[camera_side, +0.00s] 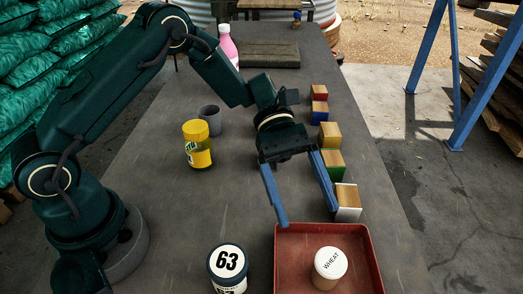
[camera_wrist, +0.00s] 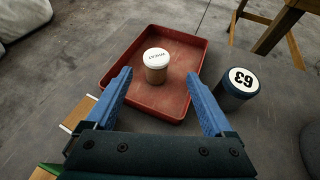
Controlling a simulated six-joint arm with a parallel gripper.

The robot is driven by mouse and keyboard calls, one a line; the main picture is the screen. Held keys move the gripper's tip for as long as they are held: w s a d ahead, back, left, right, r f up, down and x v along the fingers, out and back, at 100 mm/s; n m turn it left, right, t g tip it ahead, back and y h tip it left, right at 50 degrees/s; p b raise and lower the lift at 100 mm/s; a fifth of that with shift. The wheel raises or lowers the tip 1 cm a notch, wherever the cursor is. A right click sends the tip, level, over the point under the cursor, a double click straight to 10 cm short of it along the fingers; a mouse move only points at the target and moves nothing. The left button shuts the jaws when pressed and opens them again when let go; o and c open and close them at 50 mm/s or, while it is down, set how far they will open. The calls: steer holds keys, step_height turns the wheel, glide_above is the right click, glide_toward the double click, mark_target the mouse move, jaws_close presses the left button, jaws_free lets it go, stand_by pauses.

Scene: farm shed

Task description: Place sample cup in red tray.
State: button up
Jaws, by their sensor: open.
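The sample cup (camera_side: 328,267), tan with a white lid marked "WHEAT", stands upright inside the red tray (camera_side: 285,243). In the wrist view the cup (camera_wrist: 156,66) stands on the floor of the red tray (camera_wrist: 190,43), clear of its walls. My gripper (camera_side: 306,218) is open and empty, with blue fingers spread wide above the table at the tray's far edge. In the wrist view my gripper (camera_wrist: 163,82) has its fingertips on either side of the cup, with the cup beyond them and apart from both.
A dark canister marked "63" (camera_side: 228,265) stands left of the tray. Several coloured wooden blocks (camera_side: 330,135) line the table's right side, the nearest beside my right finger. A yellow jar (camera_side: 197,145), a grey cup (camera_side: 210,118) and a pink bottle (camera_side: 228,45) stand farther back.

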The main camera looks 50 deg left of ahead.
steer(key=s+a+r+m+t+y, duration=0.4)
steer(key=s+a+m+t+y, duration=0.1)
steer(key=a, duration=0.3)
steer(key=s+a+r+m+t+y, duration=0.4)
steer(key=s+a+m+t+y, duration=0.1)
steer(key=s+a+m+y, duration=0.1)
steer(key=shift+a+r+m+t+y, duration=0.3)
steer(key=shift+a+m+y, duration=0.2)
steer(key=shift+a+m, duration=0.55)
